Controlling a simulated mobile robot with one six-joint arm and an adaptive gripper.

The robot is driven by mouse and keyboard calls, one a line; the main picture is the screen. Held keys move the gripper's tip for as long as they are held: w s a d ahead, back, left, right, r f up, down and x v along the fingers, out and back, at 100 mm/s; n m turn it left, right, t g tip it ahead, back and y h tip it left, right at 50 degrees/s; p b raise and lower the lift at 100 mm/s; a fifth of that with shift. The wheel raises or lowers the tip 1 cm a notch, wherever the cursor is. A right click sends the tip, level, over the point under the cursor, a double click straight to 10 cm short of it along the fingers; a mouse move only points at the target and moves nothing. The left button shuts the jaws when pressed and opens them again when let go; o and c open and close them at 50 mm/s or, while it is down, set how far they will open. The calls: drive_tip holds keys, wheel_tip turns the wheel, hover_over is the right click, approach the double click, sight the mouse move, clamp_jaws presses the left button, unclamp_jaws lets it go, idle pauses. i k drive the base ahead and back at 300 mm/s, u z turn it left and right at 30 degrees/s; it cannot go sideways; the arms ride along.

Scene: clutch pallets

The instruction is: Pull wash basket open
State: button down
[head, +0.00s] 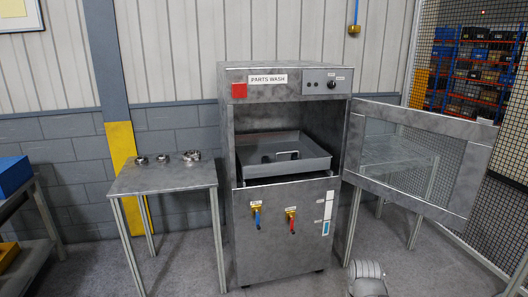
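The wash basket (318,163) is a grey metal tray with a bar handle on its inside or far part. It sits in the open chamber of the grey parts wash machine (285,222), and its front edge lies at the chamber's mouth. How far it is slid out is hard to tell. The machine's door (456,210) with its window stands swung open to the right. My gripper is not in view. A grey rounded part (368,280) at the bottom edge may be my arm.
A small metal table (130,182) left of the machine carries metal parts (192,156). A blue bin (13,176) stands at far left. Mesh fencing (505,215) bounds the right. The floor before the machine is mostly clear.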

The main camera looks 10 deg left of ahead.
sight(250, 148)
drive_tip(key=u, duration=0.15)
drive_tip(key=i, duration=0.55)
drive_tip(key=u, duration=0.55)
drive_tip(key=i, duration=1.75)
drive_tip(key=z, duration=0.55)
